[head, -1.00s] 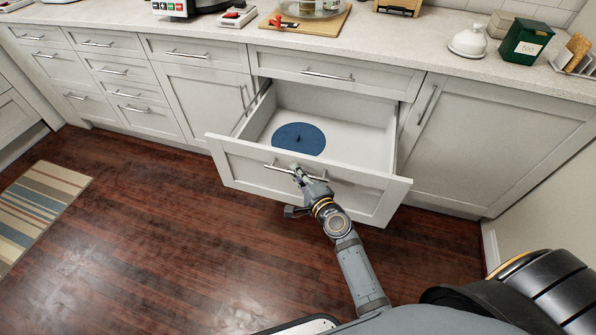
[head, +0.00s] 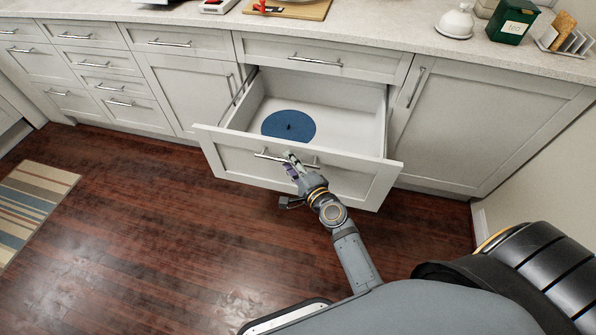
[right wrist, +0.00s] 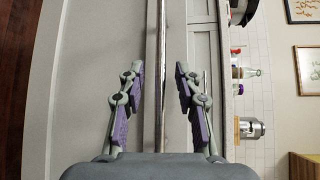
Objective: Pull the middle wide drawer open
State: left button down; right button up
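The middle wide drawer (head: 230,150) is white and stands pulled well out of the cabinet in the head view, its inside showing. A blue round disc (head: 289,126) lies on its floor. The drawer's metal bar handle (head: 266,156) is on the front panel. My right gripper (head: 290,158) is at the middle of this handle. In the right wrist view its two purple-padded fingers (right wrist: 158,75) stand apart, with the handle bar (right wrist: 160,110) running between them and a gap on each side. My left gripper is not in view.
A shut drawer (head: 345,60) sits directly above the open one, under the countertop (head: 370,38). A cupboard door (head: 470,125) is to the right. Wood floor (head: 140,240) in front is clear, with a striped rug (head: 35,205) at the left.

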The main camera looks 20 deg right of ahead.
jog(key=v, duration=1)
jog(key=shift+s, duration=0.35)
jog(key=shift+d, duration=0.1)
